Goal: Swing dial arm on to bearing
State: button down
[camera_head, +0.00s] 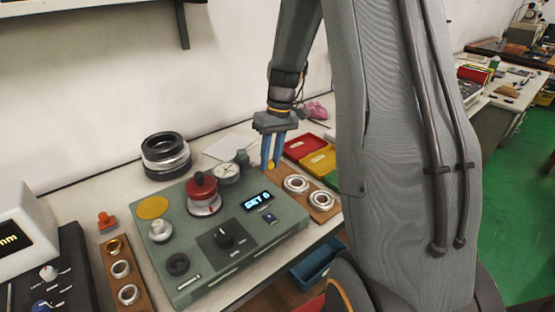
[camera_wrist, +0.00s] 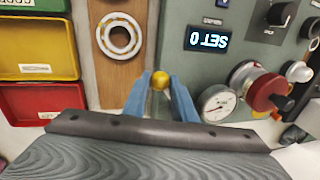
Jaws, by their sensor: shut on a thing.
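My gripper (camera_head: 270,164) is shut on a small yellow ball-shaped knob (camera_wrist: 160,79) at the right rear side of the green instrument box (camera_head: 181,280). I take the knob to be the dial arm's handle; the arm itself is mostly hidden. The white-faced dial gauge (camera_head: 227,173) stands at the box's rear edge, left of my gripper; it also shows in the wrist view (camera_wrist: 214,104). A bearing ring (camera_head: 204,207) sits under the red knob (camera_head: 202,186) on the box, and the dial appears apart from it. The display (camera_head: 258,201) reads "SET 0".
A wooden board (camera_head: 321,202) with bearing rings (camera_head: 296,184) lies right of the box. Red (camera_head: 300,145) and yellow (camera_head: 318,161) bins stand behind it. Another board (camera_head: 143,295) with rings lies left. Stacked dark and silver rings (camera_head: 166,157) stand at the wall.

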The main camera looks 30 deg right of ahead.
jog(key=shift+w+d+r, duration=0.1)
jog(key=shift+w+d, duration=0.1)
jog(key=shift+w, duration=0.15)
jog(key=c, duration=1.5)
grip_release()
jog(key=shift+o, duration=0.2)
jog(key=shift+s, duration=0.1)
notch_tip(320, 180, up, 8)
jog(key=d+b, duration=0.1)
jog(key=shift+d+f, duration=0.2)
